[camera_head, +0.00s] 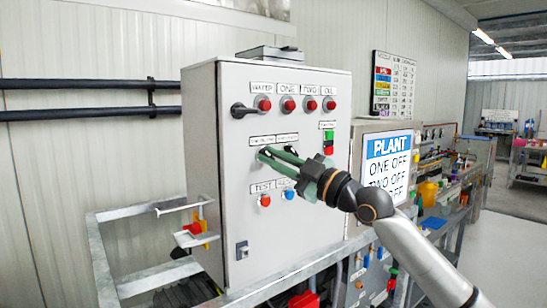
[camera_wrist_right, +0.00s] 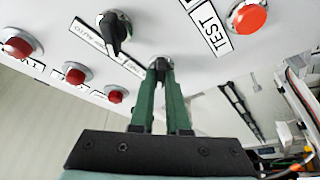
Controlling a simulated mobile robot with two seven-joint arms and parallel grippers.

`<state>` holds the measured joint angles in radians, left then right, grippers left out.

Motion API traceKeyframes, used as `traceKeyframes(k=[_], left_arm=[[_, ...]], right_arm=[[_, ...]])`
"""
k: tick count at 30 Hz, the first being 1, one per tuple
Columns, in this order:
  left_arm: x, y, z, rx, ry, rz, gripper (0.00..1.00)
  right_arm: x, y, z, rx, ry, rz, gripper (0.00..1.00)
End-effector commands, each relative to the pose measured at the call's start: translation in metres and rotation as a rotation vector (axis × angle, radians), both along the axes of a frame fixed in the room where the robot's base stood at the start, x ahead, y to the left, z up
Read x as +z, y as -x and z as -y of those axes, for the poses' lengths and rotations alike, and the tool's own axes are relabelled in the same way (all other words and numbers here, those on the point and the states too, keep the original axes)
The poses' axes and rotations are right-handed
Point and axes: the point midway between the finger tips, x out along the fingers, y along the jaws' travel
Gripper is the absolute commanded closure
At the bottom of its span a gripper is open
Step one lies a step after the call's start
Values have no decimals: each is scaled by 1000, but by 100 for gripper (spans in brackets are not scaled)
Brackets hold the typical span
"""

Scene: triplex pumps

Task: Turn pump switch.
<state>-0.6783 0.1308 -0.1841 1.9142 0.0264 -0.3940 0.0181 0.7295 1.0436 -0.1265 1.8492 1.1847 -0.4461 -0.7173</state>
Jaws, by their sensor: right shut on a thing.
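The grey pump control panel (camera_head: 235,215) stands in the middle of the head view. My right gripper (camera_head: 264,153) reaches in from the right, its green fingers at the left end of the panel's middle row. In the right wrist view its fingers (camera_wrist_right: 160,72) are shut on a small dark switch knob (camera_wrist_right: 158,64), mostly hidden between the tips. A second black switch knob (camera_wrist_right: 115,32) is beside it, apart from the fingers; it also shows partly behind the fingers in the head view (camera_head: 291,150). My left gripper is not in view.
Red lamps (camera_head: 288,105) line the panel's top, with a black handle (camera_head: 240,111) at their left. A red TEST button (camera_head: 265,201) and a blue button (camera_head: 289,194) sit below my fingers. A PLANT sign (camera_head: 390,146) stands to the right. Metal rails (camera_head: 103,260) surround the panel.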

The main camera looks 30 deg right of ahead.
Motion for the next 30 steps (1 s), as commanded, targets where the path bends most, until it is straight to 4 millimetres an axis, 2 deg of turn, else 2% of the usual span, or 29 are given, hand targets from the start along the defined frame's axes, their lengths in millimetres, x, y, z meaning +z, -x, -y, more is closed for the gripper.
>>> traceKeyframes(k=[14,15,23,30], left_arm=[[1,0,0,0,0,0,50],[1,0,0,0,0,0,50],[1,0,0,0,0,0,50],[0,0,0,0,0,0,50]], right_arm=[[0,0,0,1,18,3,100],[0,0,0,1,18,3,85],[0,0,0,1,17,3,56],[0,0,0,0,18,3,56]])
